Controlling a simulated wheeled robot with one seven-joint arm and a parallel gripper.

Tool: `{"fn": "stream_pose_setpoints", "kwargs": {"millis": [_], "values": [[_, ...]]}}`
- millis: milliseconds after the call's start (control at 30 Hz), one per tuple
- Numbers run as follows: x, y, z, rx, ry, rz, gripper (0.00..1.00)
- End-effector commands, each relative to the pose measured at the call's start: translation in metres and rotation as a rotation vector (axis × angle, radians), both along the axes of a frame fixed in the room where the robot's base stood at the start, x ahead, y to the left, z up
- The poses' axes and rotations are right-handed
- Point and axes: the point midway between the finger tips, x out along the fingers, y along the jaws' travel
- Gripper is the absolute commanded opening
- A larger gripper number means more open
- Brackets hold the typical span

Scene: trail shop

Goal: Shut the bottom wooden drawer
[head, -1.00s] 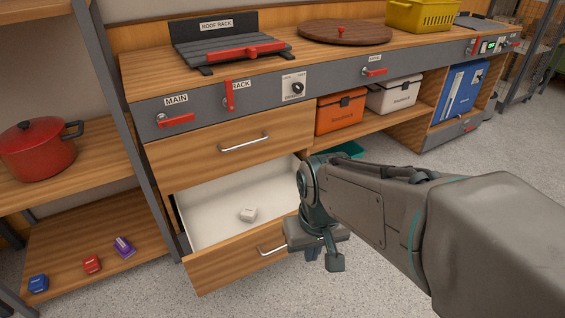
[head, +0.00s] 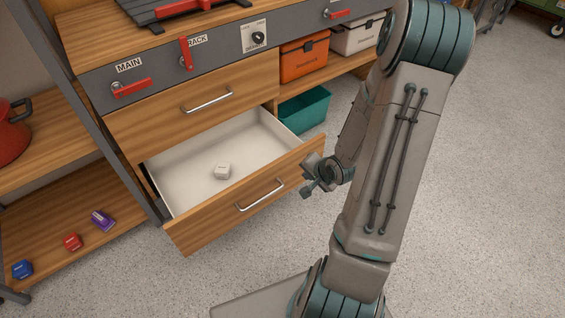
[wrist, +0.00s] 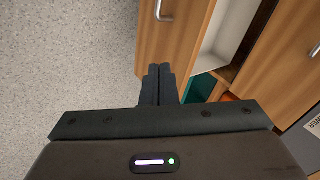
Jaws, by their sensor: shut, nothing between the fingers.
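My gripper (head: 307,192) is just off the right end of the drawer front, low over the floor. In the wrist view, my gripper's fingers (wrist: 159,72) are together and empty, at the drawer front's edge (wrist: 160,35). I cannot tell whether they touch it. The drawer's white interior (wrist: 220,32) shows beyond the front.
The upper wooden drawer (head: 190,110) is closed. A teal bin (head: 305,110) sits on the floor right of the open drawer. Orange (head: 304,60) and white (head: 357,35) boxes stand on the shelf. Open floor lies in front and to the right.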

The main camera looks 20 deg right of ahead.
Motion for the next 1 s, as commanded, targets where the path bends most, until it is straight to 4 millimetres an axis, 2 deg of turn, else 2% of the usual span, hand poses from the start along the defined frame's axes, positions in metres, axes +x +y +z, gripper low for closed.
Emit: {"fn": "stream_pose_setpoints", "kwargs": {"millis": [200, 333, 467, 867, 1000], "values": [[0.002, 0.003, -0.009, 0.222, -0.105, -0.128, 0.0], [0.006, 0.005, -0.012, 0.269, -0.129, -0.153, 0.0], [0.015, 0.009, -0.024, 0.274, -0.131, -0.152, 0.0], [0.073, 0.026, -0.082, 0.271, -0.13, -0.15, 0.0], [0.095, 0.031, -0.08, 0.268, -0.134, -0.149, 0.0]]}}
